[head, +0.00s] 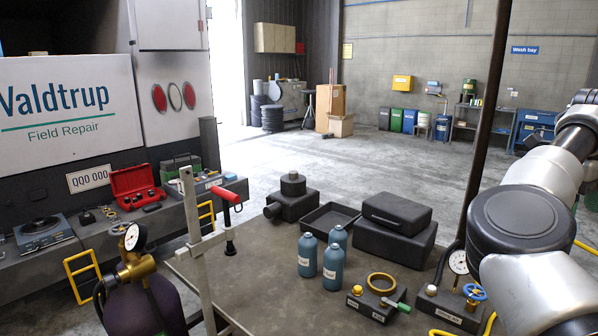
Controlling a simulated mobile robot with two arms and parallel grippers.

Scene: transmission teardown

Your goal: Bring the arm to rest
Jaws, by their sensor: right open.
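My right arm (535,205) stands large at the right side of the head view. A round dark joint and pale links cover that part of the picture. The arm's far end (585,112) runs up to the right edge and is cut off there. My right gripper is open, but I cannot make out its fingertips clearly. I see nothing held. My left arm and gripper are not in the picture.
A dark post (484,120) rises beside the arm. Open floor (365,165) lies beyond the bench.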

